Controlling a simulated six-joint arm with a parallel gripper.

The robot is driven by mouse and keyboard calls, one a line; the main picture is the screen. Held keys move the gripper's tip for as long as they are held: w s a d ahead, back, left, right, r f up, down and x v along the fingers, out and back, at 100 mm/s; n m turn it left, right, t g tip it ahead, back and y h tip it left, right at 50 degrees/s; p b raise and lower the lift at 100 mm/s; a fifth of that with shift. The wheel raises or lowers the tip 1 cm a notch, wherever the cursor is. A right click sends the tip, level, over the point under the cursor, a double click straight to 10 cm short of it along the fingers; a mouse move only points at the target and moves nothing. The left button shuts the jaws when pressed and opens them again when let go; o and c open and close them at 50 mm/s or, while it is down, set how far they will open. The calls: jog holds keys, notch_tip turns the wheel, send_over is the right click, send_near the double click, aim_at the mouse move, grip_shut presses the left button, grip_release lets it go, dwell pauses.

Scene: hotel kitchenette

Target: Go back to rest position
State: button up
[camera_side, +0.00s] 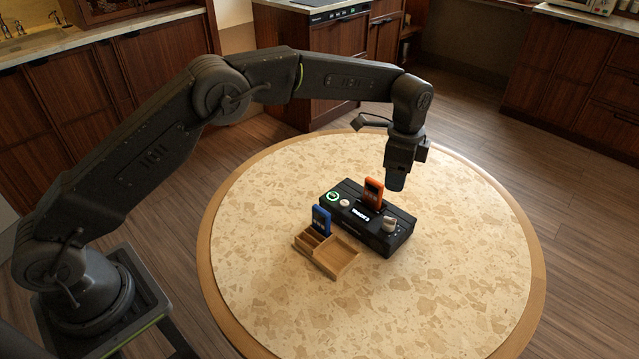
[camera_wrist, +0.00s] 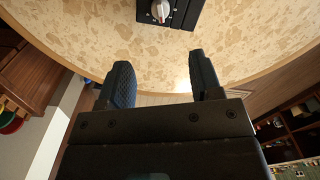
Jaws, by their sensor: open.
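My gripper (camera_side: 397,184) hangs over the round table, above and behind the right end of a black box device. In the wrist view my gripper (camera_wrist: 163,82) shows two dark fingers spread apart with nothing between them. The black device (camera_side: 385,240) has a lit green ring, a pale knob and a small display on it. An orange cartridge-like piece (camera_side: 373,192) stands upright in its top. The device's edge and a pale knob also show in the wrist view (camera_wrist: 182,14).
A wooden tray (camera_side: 335,258) with compartments sits in front of the device, with a blue piece (camera_side: 321,220) upright in it. The round stone-patterned table (camera_side: 460,290) is otherwise clear. Wooden cabinets (camera_side: 150,70) stand behind and to the sides.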

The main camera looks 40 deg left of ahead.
jog(key=s+a+r+n+t, duration=0.1)
jog(key=s+a+r+n, duration=0.2)
jog(key=s+a+r, duration=0.35)
jog(key=s+a+r+n+t, duration=0.25)
jog(key=s+r, duration=0.45)
jog(key=r, duration=0.4)
jog(key=s+a+f+n+t, duration=0.1)
jog(key=s+a+n, duration=0.2)
jog(key=s, duration=0.8)
jog(key=s+a+f+n+t, duration=0.1)
jog(key=s+a+n, duration=0.2)
jog(key=s, duration=0.8)
jog(key=shift+a+f+n, duration=0.15)
jog(key=shift+n, duration=1)
jog(key=shift+s, duration=0.1)
